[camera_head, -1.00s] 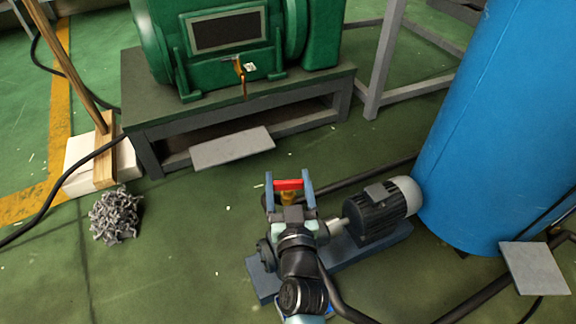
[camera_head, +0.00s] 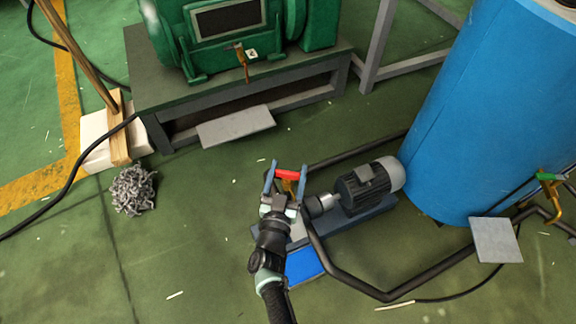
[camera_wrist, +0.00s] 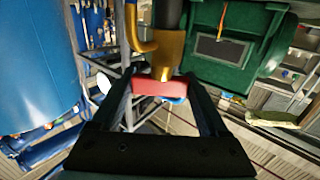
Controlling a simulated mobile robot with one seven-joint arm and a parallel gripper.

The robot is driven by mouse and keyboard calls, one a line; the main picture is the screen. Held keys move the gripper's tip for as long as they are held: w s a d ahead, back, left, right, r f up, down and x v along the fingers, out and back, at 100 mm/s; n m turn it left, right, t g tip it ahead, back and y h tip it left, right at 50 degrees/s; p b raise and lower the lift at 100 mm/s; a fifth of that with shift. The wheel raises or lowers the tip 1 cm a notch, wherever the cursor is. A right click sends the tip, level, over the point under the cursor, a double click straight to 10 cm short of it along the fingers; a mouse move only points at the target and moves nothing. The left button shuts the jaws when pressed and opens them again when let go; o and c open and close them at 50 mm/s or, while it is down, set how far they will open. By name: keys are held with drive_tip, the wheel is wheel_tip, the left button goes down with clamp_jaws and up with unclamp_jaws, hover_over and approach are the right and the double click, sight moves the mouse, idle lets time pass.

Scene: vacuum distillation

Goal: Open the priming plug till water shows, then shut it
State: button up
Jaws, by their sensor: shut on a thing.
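The red plug handle (camera_head: 287,175) sits on a brass fitting (camera_head: 288,187) at the pump on the floor, in the middle of the head view. My gripper (camera_head: 288,168) is closed around the handle, with one finger at each end. In the wrist view the red handle (camera_wrist: 160,88) lies between my fingers, against the brass fitting (camera_wrist: 172,52) with its bent side spout. The pump motor (camera_head: 368,185) is dark with a grey end cap, just right of my gripper. I see no water at the fitting; my gripper and arm hide part of the pump.
A blue tank (camera_head: 480,120) stands close at the right. Black pipes (camera_head: 400,285) run along the floor from the pump. A blue flat thing (camera_head: 305,265) lies beside my arm. A green machine on a grey stand (camera_head: 140,85) is behind. The floor at left front is clear.

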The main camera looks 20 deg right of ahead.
drive_tip(key=m+g+h, duration=0.1)
drive_tip(key=m+g+h+b, duration=0.1)
drive_tip(key=m+g+h, duration=0.1)
drive_tip(key=shift+a+f+h, duration=0.2)
drive_tip(key=shift+a+h, duration=0.1)
drive_tip(key=shift+h, duration=0.1)
drive_tip(key=m+g+h+b, duration=0.1)
drive_tip(key=b, duration=0.1)
drive_tip(key=m+g+h+b, duration=0.1)
drive_tip(key=g, duration=0.1)
drive_tip(key=m+g+b, duration=0.1)
drive_tip(key=g+b, duration=0.1)
drive_tip(key=shift+f+m+h+b, duration=0.25)
drive_tip(key=shift+m+h+b, duration=0.05)
drive_tip(key=shift+m+h, duration=0.1)
drive_tip(key=m+g+h+b, duration=0.1)
drive_tip(key=m+g+b, duration=0.2)
drive_tip(key=b, duration=0.3)
drive_tip(key=shift+s+r+g, duration=0.1)
drive_tip(key=shift+g, duration=0.8)
drive_tip(key=shift+r+m+g+b, duration=0.15)
drive_tip(key=shift+m+g+b, duration=0.35)
drive_tip(key=shift+b, duration=0.45)
drive_tip(key=shift+r+g, duration=0.15)
drive_tip(key=shift+g, duration=0.25)
drive_tip(key=o, duration=1.2)
drive_tip(key=shift+o, duration=0.2)
